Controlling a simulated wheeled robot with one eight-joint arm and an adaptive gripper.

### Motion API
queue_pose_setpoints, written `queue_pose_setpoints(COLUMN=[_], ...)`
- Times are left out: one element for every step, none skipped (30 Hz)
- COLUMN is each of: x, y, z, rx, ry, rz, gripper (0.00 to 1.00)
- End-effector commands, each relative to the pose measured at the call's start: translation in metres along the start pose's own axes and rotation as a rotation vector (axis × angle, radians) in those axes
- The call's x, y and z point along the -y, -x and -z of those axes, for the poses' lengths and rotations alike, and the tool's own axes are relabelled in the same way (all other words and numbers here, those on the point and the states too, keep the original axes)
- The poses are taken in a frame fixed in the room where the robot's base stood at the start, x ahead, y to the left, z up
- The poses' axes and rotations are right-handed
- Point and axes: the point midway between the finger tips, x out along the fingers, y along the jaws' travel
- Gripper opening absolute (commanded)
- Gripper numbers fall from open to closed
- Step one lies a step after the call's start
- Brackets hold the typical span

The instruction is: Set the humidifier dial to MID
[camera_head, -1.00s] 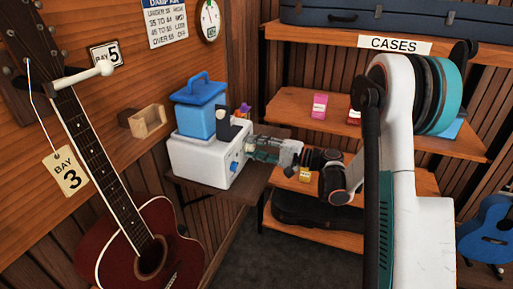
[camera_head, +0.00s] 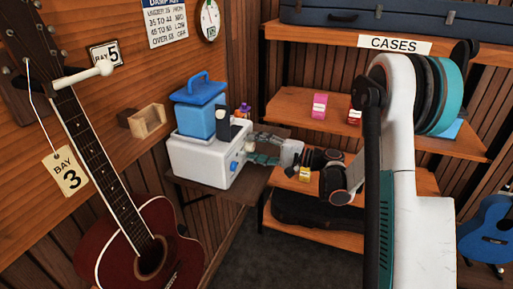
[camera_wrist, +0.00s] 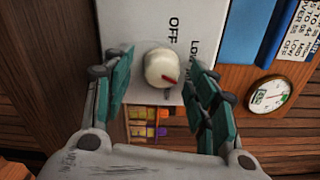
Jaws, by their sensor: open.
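The white humidifier (camera_head: 198,165) with its blue tank (camera_head: 196,121) stands on a small dark shelf by the wall. In the wrist view, its round cream dial (camera_wrist: 158,66) has a red pointer mark toward the lower right. The labels OFF (camera_wrist: 173,30) and LOW (camera_wrist: 193,48) show on the white face; the lettering past LOW is covered by the right finger, and no MID label is legible. My gripper (camera_head: 253,147) is open at the dial face. In the wrist view its teal fingers stand on either side of the dial, with visible gaps.
A small wooden box (camera_head: 149,121) is on the wall left of the humidifier. A red guitar (camera_head: 150,250) hangs at the front left. A wooden shelf rack (camera_head: 415,143) with small boxes stands behind my arm. A round gauge (camera_wrist: 270,95) is on the wall.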

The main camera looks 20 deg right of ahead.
Motion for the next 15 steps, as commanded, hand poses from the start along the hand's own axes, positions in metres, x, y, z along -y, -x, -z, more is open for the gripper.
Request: queue_pose_setpoints(x=[0.0, 0.0, 0.0, 0.0, 0.0, 0.0, 0.0, 0.0, 0.0, 0.0, 0.0, 0.0, 0.0, 0.0, 0.0], y=[0.005, 0.008, 0.013, 0.019, 0.024, 0.032, 0.038, 0.045, 0.053, 0.06, 0.066, 0.074, 0.079, 0.084, 0.091], z=[0.0, 0.001, 0.001, 0.001, 0.001, 0.001, 0.002, 0.001, 0.002, 0.002, 0.002, 0.002, 0.001, 0.001, 0.001], rx=[-0.002, -0.002, -0.003, -0.004, -0.004, -0.005, -0.005, -0.005, -0.006, -0.005, -0.005, -0.006, -0.005, -0.005, -0.005], ry=[0.0, 0.0, 0.0, 0.0, 0.0, 0.0, 0.0, 0.0, 0.0, 0.0, 0.0, 0.0, 0.0, 0.0, 0.0], rz=[0.0, 0.0, 0.001, 0.001, 0.001, 0.001, 0.001, 0.001, 0.001, 0.001, 0.001, 0.001, 0.001, 0.001, 0.001], gripper=[0.53, 0.53, 0.53, 0.53, 0.53, 0.53, 0.53, 0.53, 0.53, 0.53, 0.53, 0.53, 0.53, 0.53, 0.53])
